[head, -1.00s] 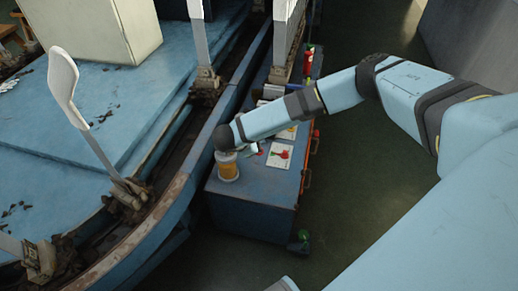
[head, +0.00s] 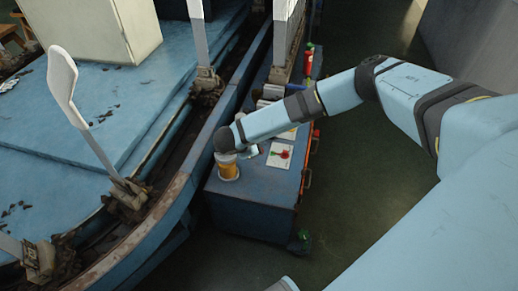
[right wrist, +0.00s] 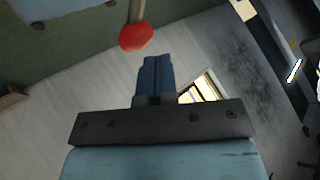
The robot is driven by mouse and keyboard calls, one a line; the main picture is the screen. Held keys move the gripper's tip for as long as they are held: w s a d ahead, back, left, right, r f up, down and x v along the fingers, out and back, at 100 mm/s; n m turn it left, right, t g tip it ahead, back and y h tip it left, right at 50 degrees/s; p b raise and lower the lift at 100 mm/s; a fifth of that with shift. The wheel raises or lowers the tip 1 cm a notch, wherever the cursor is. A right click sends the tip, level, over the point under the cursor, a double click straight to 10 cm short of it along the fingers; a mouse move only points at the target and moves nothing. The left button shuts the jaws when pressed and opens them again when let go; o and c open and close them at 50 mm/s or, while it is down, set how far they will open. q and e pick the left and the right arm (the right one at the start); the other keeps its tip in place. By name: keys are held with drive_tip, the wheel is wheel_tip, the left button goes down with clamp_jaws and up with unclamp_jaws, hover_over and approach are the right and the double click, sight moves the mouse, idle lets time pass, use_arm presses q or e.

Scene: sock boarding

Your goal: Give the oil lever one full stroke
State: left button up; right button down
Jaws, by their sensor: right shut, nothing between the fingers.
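A red ball knob on a pale rod (right wrist: 137,36), which looks like the oil lever, shows in the right wrist view just beyond and slightly left of my fingertips. A gap appears between them, but contact is hard to judge. My right gripper (right wrist: 157,60) is shut and empty. In the head view my right gripper (head: 251,153) hangs over the near end of the blue cabinet (head: 250,200), beside a jar of amber liquid (head: 228,171). My left gripper is out of view.
The floor to the right is open.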

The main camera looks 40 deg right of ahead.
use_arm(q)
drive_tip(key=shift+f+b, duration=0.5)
use_arm(e)
drive_tip(key=shift+d+f, duration=0.1)
drive_tip(key=shift+f, duration=0.8)
use_arm(q)
drive_tip(key=shift+b, duration=0.75)
use_arm(e)
drive_tip(key=shift+s+d+f, duration=0.1)
drive_tip(key=shift+s+f, duration=0.05)
drive_tip(key=shift+f, duration=0.55)
drive_tip(key=shift+s+f, duration=0.1)
drive_tip(key=shift+f, duration=0.6)
idle(0.5)
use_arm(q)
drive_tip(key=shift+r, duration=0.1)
use_arm(e)
drive_tip(key=shift+r, duration=0.1)
idle(0.3)
